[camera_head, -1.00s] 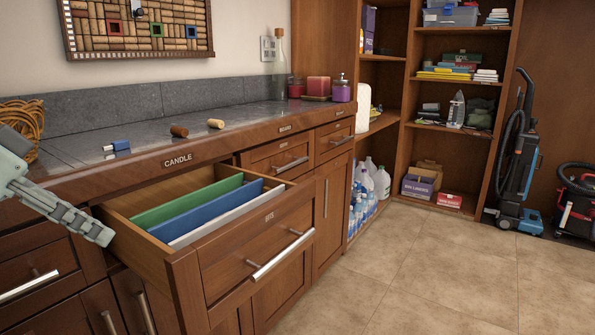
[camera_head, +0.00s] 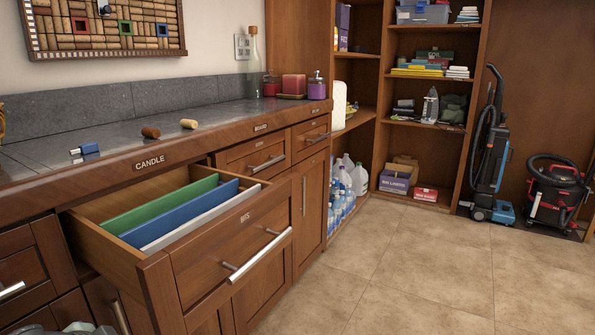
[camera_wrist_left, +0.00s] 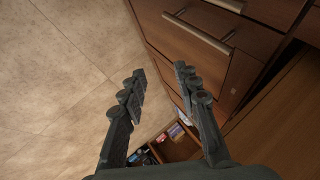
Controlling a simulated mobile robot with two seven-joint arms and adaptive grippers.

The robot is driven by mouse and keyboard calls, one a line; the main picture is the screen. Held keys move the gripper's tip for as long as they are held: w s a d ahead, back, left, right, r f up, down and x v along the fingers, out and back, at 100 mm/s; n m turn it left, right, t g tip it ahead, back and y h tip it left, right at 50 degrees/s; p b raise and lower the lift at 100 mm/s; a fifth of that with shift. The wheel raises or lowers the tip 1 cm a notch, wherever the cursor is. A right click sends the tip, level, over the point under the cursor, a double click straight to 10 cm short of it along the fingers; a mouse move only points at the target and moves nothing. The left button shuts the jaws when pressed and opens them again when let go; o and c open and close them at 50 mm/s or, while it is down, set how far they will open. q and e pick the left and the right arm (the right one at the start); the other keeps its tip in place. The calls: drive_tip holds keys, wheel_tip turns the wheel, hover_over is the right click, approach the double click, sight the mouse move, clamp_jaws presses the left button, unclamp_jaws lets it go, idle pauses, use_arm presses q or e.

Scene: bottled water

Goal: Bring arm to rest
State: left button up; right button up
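My left gripper (camera_wrist_left: 159,80) shows in the left wrist view with its two dark fingers spread apart and nothing between them. Floor and a wooden cabinet front lie beyond the fingers. In the head view only a grey piece of my left arm shows at the bottom left edge, and the fingers are out of that picture. My right gripper is in neither view.
An open drawer (camera_head: 158,278) juts out from the counter, holding green (camera_head: 150,218), blue (camera_head: 180,217) and white folders (camera_head: 203,218). Shelves (camera_head: 428,136), a vacuum (camera_head: 490,160) and a red-black canister (camera_head: 556,190) stand beyond. The tiled floor (camera_head: 420,270) is clear.

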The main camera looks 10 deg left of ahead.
use_arm(q)
drive_tip(key=s+d+f+n+h, duration=0.1)
drive_tip(key=s+d+f+n, duration=0.2)
drive_tip(key=d, duration=0.4)
drive_tip(key=s+d+f+n+h, duration=0.1)
drive_tip(key=s+d+f+h, duration=0.2)
drive_tip(key=d, duration=0.5)
drive_tip(key=s+a+f+g+y+p, duration=0.1)
drive_tip(key=s+a+f+g+p, duration=0.1)
drive_tip(key=f, duration=0.5)
drive_tip(key=s+a+f+n+g+y+p, duration=0.1)
drive_tip(key=s+a+f+g+p, duration=0.1)
drive_tip(key=f, duration=0.5)
drive_tip(key=shift+s+a+g+y+p, duration=0.3)
drive_tip(key=shift+s+a+p, duration=0.15)
drive_tip(key=shift+a+p, duration=0.5)
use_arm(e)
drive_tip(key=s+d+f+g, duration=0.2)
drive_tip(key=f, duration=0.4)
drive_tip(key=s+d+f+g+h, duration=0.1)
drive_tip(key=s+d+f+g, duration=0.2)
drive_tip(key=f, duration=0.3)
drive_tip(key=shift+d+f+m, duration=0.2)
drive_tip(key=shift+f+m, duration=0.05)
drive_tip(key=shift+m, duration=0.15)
use_arm(q)
drive_tip(key=shift+d+r, duration=0.1)
